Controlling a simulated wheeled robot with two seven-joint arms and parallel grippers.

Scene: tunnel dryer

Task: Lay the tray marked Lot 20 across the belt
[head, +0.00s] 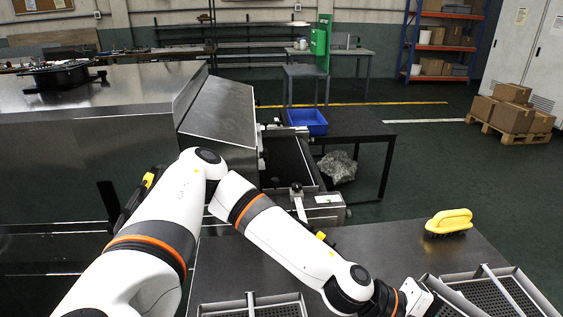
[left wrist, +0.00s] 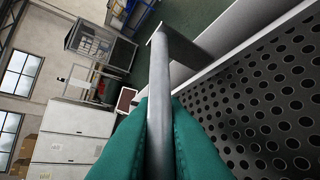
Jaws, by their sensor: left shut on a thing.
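In the left wrist view the green fingers of my left gripper (left wrist: 158,125) are shut on a grey metal bar handle (left wrist: 170,48). A dark perforated tray plate (left wrist: 262,105) lies beside the fingers on the right. In the head view the left arm reaches to the bottom right corner, where its wrist is beside a perforated tray (head: 515,300) with a metal crossbar; the fingertips are hidden. Another tray (head: 280,306) is cut off at the bottom edge. No Lot 20 mark is readable. The dark belt (head: 287,160) extends from the steel dryer. My right gripper is not in view.
A yellow-handled brush (head: 449,222) stands on the dark worktable (head: 375,247). A blue bin (head: 308,121) sits on a black table (head: 352,125) beyond the belt. The steel dryer housing (head: 90,135) fills the left. The visible belt surface looks bare.

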